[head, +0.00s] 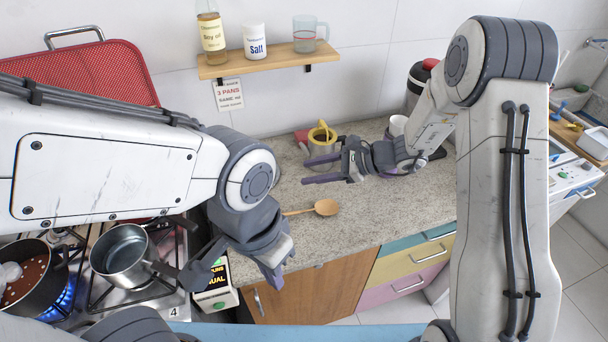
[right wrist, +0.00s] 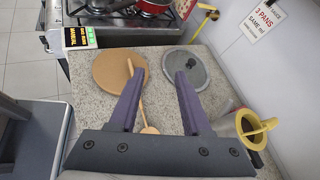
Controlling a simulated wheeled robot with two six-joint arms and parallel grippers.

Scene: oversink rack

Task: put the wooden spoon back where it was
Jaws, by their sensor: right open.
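The wooden spoon (head: 325,207) lies on the speckled counter, bowl towards the right. The rest of its handle is hidden behind my left arm. In the right wrist view the spoon (right wrist: 149,130) lies with its handle end over a round wooden board (right wrist: 108,72) and its bowl off it. My right gripper (head: 307,171) is open and empty above the counter, beyond the spoon in the head view. In its wrist view the fingers (right wrist: 158,76) are spread above the spoon. My left gripper (head: 272,268) hangs at the counter's front left; its finger gap is unclear.
A glass lid (right wrist: 188,67) lies beside the board. A metal container with a yellow item (head: 322,148) stands near the wall. A saucepan (head: 124,254) and a dark pan over a blue flame (head: 32,275) are on the stove. A shelf (head: 265,60) holds several items. The counter right of the spoon is clear.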

